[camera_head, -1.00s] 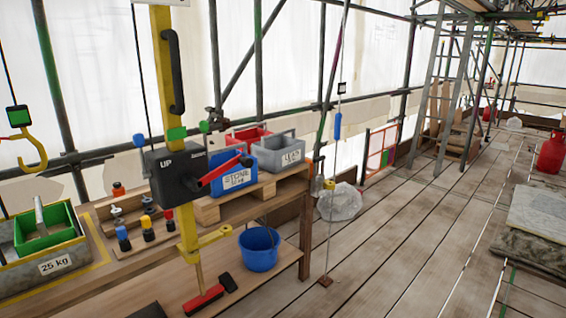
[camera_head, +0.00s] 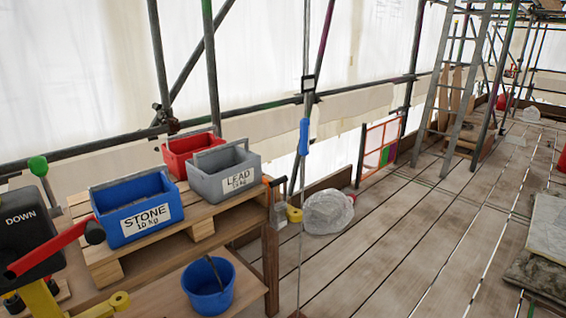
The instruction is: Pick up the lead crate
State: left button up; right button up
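The lead crate (camera_head: 212,186) is a grey open-topped box with a grey carrying handle and a white label reading LEAD, its weight figure hard to read. It stands on a wooden pallet (camera_head: 190,248) on the bench, at the right end of the group of crates. The blue crate (camera_head: 128,222) labelled STONE 10 kg stands in front and to its left. A red crate (camera_head: 178,153) stands behind it. Neither of my grippers is in view.
A black box marked DOWN with a red lever (camera_head: 50,250) and a yellow post stand at the left. A thin pole with a blue grip (camera_head: 304,137) rises right of the pallet.

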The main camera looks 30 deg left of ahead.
aim_at(218, 175)
jog(key=i+u, duration=0.2)
jog(key=i, duration=0.25)
jog(key=i+l+u, duration=0.2)
jog(key=i, duration=0.2)
jog(key=i+l+u, duration=0.2)
jog(key=i, duration=0.25)
